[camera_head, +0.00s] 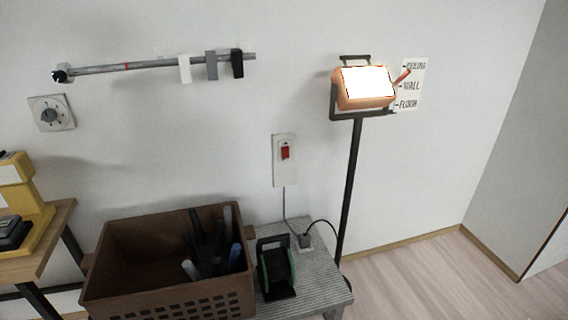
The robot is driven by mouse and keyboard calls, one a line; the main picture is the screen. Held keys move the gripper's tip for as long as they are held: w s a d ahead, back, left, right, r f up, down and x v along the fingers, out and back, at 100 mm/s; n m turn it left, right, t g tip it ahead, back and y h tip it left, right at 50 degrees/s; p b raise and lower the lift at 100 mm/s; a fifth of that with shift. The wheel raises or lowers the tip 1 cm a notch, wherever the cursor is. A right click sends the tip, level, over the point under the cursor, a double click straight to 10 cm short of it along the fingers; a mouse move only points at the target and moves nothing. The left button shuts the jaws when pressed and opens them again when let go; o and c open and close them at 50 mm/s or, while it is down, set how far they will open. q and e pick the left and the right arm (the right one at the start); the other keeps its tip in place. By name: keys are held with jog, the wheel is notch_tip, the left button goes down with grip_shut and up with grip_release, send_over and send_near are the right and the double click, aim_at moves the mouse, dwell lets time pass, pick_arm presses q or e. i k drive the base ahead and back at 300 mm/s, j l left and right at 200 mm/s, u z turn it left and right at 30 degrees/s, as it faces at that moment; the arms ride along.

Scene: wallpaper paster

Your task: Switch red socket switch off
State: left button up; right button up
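The red socket switch (285,152) is a small red rocker on a white wall plate (284,176). It is on the wall near the middle of the head view, above the grey slatted table. A cable runs down from the plate toward a plug on the table. The rocker is too small to tell its position. Neither of my grippers is in view.
A lit orange work lamp (364,88) stands on a black pole right of the switch. A brown crate (165,214) with tools and a green-black object (275,268) sit below. A rail (150,66) hangs upper left. The floor at right is clear.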

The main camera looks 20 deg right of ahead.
aim_at(285, 149)
jog(key=l+z, duration=0.2)
jog(key=z, duration=0.2)
jog(key=i+l+z, duration=0.15)
jog(key=z, duration=0.2)
jog(key=i+l+z, duration=0.1)
jog(key=z, duration=0.3)
